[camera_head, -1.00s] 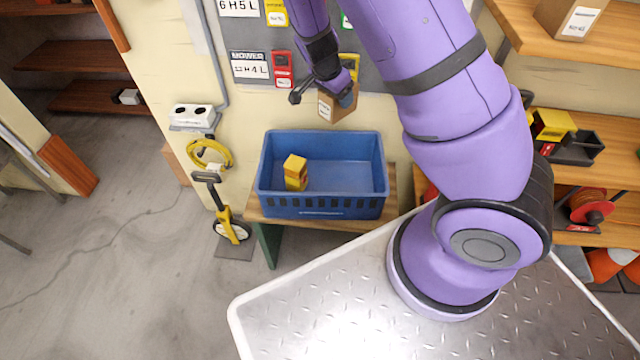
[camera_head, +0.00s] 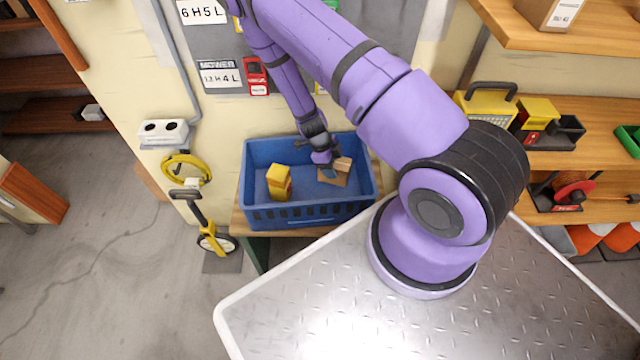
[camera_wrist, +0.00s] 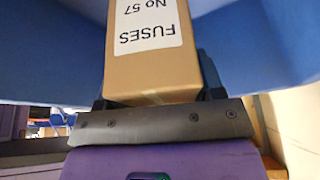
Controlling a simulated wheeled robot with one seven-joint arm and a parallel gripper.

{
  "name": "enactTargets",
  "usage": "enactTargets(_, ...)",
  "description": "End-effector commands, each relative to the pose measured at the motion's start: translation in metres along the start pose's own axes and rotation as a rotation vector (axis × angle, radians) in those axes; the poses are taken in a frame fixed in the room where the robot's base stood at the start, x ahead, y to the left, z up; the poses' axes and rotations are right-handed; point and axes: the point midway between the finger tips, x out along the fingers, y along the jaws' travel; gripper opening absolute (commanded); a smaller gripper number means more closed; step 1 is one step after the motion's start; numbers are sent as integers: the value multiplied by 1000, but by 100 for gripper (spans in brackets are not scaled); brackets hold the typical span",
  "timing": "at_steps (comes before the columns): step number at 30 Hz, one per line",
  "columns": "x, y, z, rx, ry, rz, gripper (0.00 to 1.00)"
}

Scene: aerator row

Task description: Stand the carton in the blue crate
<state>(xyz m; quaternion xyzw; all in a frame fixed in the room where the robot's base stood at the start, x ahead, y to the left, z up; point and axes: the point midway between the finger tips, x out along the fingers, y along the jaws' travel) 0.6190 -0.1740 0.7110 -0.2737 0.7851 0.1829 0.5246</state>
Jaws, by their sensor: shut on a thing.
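The blue crate (camera_head: 262,216) stands on a low wooden bench against the wall. A brown carton (camera_head: 341,166) is at the right part of the crate in the head view, partly hidden by my gripper (camera_head: 328,160). In the wrist view the carton (camera_wrist: 153,70) fills the space between the fingers, and its white label reads FUSES No 57. My gripper is shut on it, with blue crate walls around. I cannot tell whether the carton touches the crate floor. A yellow and orange block (camera_head: 279,183) stands in the left part of the crate.
My arm reaches over the crate from the right. A measuring wheel (camera_head: 208,230) and a hanging yellow coil (camera_head: 184,168) are left of the crate. Shelves with a yellow case (camera_head: 487,104) and a reel (camera_head: 572,192) stand at the right. The crate's middle floor looks clear.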

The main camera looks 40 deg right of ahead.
Motion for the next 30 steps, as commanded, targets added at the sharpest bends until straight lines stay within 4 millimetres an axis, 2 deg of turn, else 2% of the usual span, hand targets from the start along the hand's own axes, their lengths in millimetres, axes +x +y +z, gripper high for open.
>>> enactTargets(3,19,0,7,-2,2,0,29)
enactTargets(11,36,0,15,-3,1,-1,29)
enactTargets(19,68,0,28,-4,1,-2,29)
enactTargets(30,72,0,30,-3,1,-2,29)
